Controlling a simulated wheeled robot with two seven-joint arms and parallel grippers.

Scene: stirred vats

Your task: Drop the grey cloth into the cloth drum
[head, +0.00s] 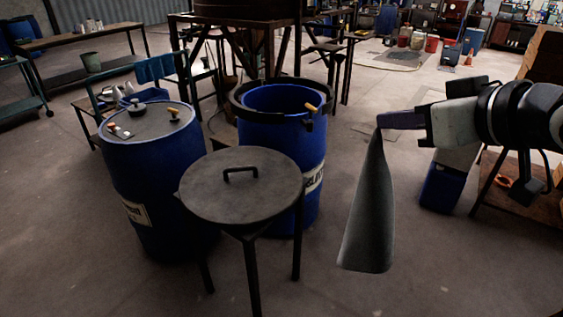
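The grey cloth (370,210) hangs down in a long narrow drape from my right gripper (388,121). The gripper is shut on its top end. The cloth hangs in the air to the right of an open blue drum (265,150), apart from it. This drum has a dark rim and its inside wall shows, but its bottom is hidden. Its label is partly covered and I cannot read it. Another blue drum (155,180), closed with a grey top, stands to the left. I cannot tell from the labels which is the cloth drum. My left gripper is not in view.
A round dark lid with a handle (240,190) lies on a legged stand in front of the open drum. A blue container (440,190) stands on the floor below my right arm. A wooden table (525,205) is at right. The front right floor is clear.

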